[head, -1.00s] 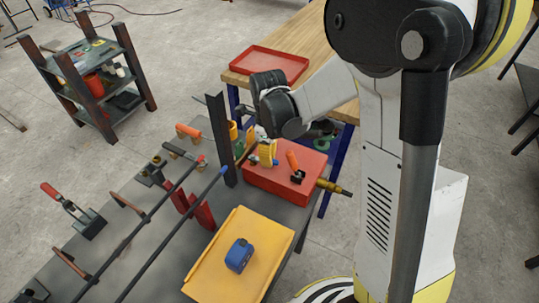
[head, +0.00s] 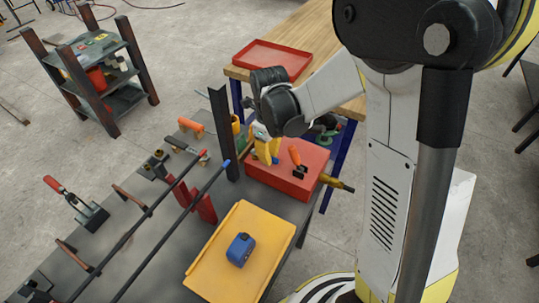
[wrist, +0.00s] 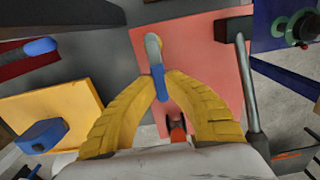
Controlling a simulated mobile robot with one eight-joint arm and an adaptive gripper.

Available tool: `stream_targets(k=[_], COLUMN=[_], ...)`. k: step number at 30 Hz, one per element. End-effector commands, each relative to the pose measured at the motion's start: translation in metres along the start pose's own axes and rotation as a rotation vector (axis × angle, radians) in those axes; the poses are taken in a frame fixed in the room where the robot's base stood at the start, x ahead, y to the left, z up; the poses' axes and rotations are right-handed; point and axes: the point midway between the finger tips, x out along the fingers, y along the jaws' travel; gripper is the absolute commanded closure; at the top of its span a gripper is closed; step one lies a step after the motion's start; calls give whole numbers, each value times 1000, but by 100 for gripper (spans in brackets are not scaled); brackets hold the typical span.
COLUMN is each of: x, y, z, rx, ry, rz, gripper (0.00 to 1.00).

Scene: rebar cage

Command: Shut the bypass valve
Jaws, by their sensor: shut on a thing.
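A red box (head: 314,163) stands at the far right end of the dark bench; its top fills the middle of the wrist view (wrist: 205,58). On it is an orange-handled lever (head: 294,156), which shows in the wrist view (wrist: 178,132) below my fingers. My yellow-fingered gripper (wrist: 163,88) is over the box, shut on a blue lever handle (wrist: 160,84) with a pale rounded end. In the head view my gripper (head: 266,150) hides most of that handle. I cannot read any label saying which lever is the bypass valve.
A dark upright post (head: 223,134) stands close left of my gripper. A brass pipe end (head: 338,183) sticks out right of the box. A yellow tray (head: 215,262) holds a blue block (head: 240,249). Two long bars lie along the bench. A red tray (head: 270,60) is on the wooden table behind.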

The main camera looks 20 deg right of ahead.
Motion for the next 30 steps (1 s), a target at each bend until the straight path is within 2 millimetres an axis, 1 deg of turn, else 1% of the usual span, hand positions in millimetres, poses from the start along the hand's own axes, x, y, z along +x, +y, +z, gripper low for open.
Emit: stream_targets(k=[1,2,3,4,11,14,17,20,24,27,30], x=[1,1,1,1,0,-3,-15,-35,-67,-88,-104], y=[1,1,1,1,0,0,0,1,1,1,1], z=[-1,-1,-1,-1,0,0,0,-1,-1,-1,-1], rx=[1,1,0,0,-1,-1,-1,-1,-1,0,0], ry=[2,2,2,2,1,1,1,1,1,1,1], rz=[2,2,2,2,1,1,1,1,1,1,1], gripper=[85,76,64,62,62,62,62,62,62,62,62])
